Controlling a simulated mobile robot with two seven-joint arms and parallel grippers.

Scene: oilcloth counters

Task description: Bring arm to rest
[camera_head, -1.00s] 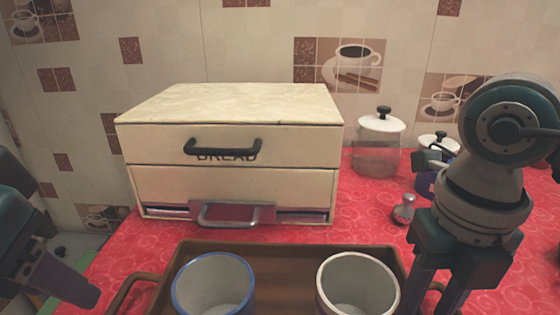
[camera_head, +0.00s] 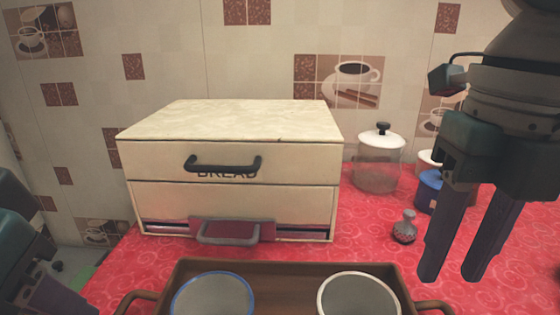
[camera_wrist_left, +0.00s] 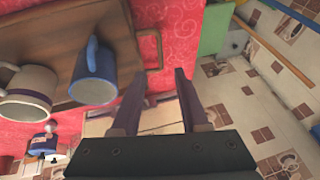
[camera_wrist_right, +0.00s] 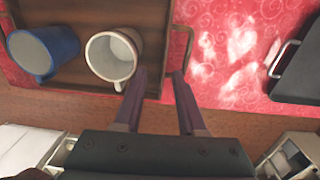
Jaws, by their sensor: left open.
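My right gripper (camera_head: 452,272) hangs with its fingers pointing down at the right, above the red counter and beside the tray. It is open, with nothing between its fingers, also in the right wrist view (camera_wrist_right: 158,85). My left gripper (camera_head: 45,295) is partly cut off at the lower left. In the left wrist view (camera_wrist_left: 158,85) its fingers are apart and empty. The brown tray (camera_head: 280,268) holds a blue-rimmed mug (camera_head: 213,295) and a pale mug (camera_head: 358,295). In the right wrist view the pale mug (camera_wrist_right: 112,55) appears close to a finger; contact cannot be told.
A cream bread box (camera_head: 230,160) stands behind the tray. A glass jar (camera_head: 378,160), a blue pot (camera_head: 430,190) and a small metal shaker (camera_head: 404,228) stand at the right near my right gripper. A dark handled object (camera_wrist_right: 300,70) lies on the counter in the right wrist view.

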